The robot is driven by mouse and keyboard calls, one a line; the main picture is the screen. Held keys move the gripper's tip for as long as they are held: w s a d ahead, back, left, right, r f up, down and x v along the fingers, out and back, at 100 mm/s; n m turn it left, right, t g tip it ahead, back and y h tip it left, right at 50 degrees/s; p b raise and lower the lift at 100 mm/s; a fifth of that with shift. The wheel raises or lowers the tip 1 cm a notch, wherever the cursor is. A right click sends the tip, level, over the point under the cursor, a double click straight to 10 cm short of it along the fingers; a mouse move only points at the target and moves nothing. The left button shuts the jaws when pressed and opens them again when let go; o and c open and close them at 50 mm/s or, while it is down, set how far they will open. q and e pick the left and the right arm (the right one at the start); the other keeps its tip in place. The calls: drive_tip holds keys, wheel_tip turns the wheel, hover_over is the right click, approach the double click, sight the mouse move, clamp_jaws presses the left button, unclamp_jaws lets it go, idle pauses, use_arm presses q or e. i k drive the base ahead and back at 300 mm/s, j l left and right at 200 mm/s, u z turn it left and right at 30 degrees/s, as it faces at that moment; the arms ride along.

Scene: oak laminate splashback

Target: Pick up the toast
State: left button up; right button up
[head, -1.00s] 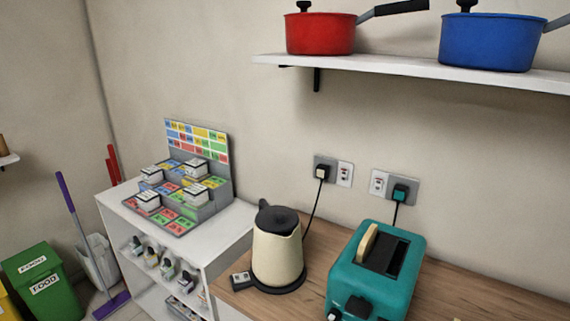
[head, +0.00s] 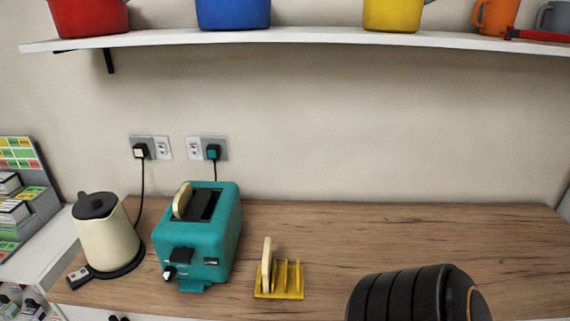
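A slice of toast (head: 182,201) stands upright in the left slot of the teal toaster (head: 225,235), with its upper part sticking out. The toaster's other slot looks dark, with no bread visible. Another pale slice of toast (head: 266,264) stands upright in the left part of a small yellow toast rack (head: 292,293), to the right of the toaster on the wooden counter. Neither of my grippers is in view.
A cream kettle (head: 108,240) stands left of the toaster. A shelf (head: 300,39) with pots hangs above. A large black ribbed object (head: 400,300) fills the lower right; I cannot tell what it is. The wooden counter (head: 400,230) is clear behind it.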

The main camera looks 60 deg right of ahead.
sight(266, 262)
drive_tip(key=z, duration=0.4)
drive_tip(key=k+z, duration=0.1)
drive_tip(key=z, duration=0.3)
drive_tip(key=l+z, duration=0.1)
drive_tip(key=z, duration=0.3)
drive_tip(key=k+z, duration=0.1)
drive_tip(key=z, duration=0.3)
